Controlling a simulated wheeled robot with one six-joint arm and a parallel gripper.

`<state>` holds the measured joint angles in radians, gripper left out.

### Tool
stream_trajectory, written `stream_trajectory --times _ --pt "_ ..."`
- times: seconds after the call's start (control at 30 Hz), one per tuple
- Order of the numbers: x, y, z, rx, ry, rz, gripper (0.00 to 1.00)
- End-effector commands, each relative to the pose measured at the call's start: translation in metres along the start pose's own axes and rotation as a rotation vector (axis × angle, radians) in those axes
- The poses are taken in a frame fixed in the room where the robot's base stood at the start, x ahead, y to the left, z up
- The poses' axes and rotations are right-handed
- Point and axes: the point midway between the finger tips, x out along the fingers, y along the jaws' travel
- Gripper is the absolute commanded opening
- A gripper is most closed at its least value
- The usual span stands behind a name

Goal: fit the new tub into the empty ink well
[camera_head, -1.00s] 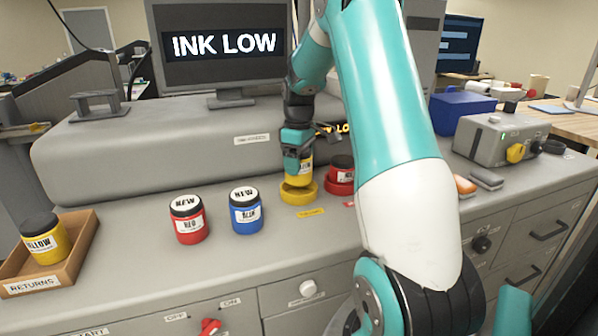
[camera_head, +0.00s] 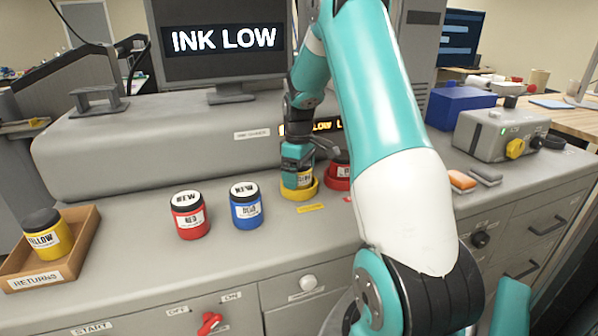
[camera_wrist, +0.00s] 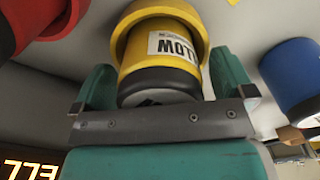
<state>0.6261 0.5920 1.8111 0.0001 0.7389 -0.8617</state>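The yellow tub (camera_head: 305,179) with a black lid stands in the yellow ring of the ink well (camera_head: 299,194), by the front of the grey machine. In the wrist view the yellow ring (camera_wrist: 185,12) surrounds the far end of the tub (camera_wrist: 160,48), which looks straight in it. My gripper (camera_head: 297,164) is over the tub from above. In the wrist view its two fingers (camera_wrist: 166,90) stand either side of the black lid, spread wider than it, with a gap showing at the right. The head view hides part of the tub behind my gripper.
A red tub (camera_head: 341,171) sits in the red well close beside. NEW red (camera_head: 189,215) and NEW blue (camera_head: 246,206) tubs stand on the counter to the left. The RETURNS tray (camera_head: 78,243) holds a yellow tub (camera_head: 47,236). The monitor (camera_head: 222,42) reads INK LOW.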

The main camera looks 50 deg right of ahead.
Motion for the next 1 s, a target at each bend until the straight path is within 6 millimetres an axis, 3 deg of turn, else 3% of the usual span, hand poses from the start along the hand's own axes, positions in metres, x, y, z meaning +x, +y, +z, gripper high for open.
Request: stream_trajectory --times 0.3,0.7,1.0 --pt "-0.015 0.001 -0.001 0.000 0.003 0.004 1.00" --pt "-0.099 0.001 0.000 0.000 0.004 0.005 1.00" --pt "-0.127 0.000 0.000 0.000 0.000 0.000 1.00"
